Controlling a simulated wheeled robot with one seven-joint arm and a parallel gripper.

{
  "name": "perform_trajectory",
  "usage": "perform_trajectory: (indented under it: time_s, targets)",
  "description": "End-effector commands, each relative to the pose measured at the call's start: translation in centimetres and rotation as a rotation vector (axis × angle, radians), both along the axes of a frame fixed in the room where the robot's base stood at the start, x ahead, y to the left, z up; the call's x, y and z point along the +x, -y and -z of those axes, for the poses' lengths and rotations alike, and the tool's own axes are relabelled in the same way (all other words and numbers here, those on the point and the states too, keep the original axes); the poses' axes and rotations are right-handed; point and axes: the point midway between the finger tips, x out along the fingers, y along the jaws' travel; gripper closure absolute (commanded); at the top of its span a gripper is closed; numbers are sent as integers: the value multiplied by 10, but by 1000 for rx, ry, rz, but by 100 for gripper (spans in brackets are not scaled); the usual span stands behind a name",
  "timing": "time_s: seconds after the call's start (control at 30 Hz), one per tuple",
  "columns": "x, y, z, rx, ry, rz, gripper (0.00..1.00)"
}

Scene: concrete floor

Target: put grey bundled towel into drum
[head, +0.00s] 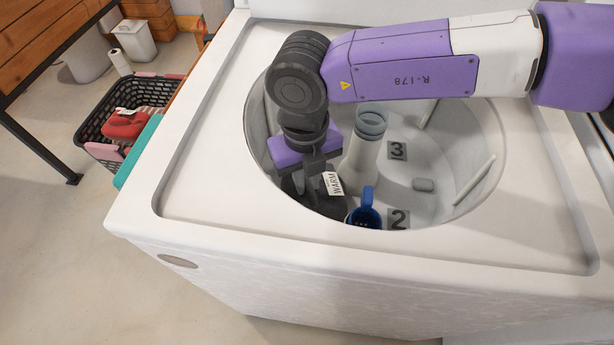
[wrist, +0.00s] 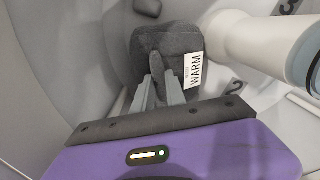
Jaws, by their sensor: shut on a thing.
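The grey bundled towel (head: 322,202) with a white WARM tag is inside the drum (head: 462,130) of the white washer, at its left front side. My gripper (head: 312,170) reaches down into the drum and is shut on the towel. In the wrist view the fingers (wrist: 160,92) close on a fold of the towel (wrist: 150,68). The front rim hides the towel's lower part in the head view, so I cannot tell if it touches the drum floor.
A pale central post (head: 362,150) stands right of my gripper. A black basket (head: 100,150) holding a red item (head: 125,125) stands on the floor left.

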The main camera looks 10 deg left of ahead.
Motion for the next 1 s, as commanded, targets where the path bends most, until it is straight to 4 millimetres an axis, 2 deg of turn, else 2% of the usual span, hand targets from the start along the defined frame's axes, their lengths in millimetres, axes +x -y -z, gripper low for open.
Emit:
perform_trajectory:
  time_s: [0.17, 0.2, 0.3, 0.67, 1.0]
  targets:
    - [0, 0, -1, 0, 1, 0, 100]
    - [0, 0, -1, 0, 1, 0, 76]
    - [0, 0, -1, 0, 1, 0, 58]
    - [0, 0, -2, 0, 0, 0, 58]
    - [0, 0, -31, 0, 0, 0, 58]
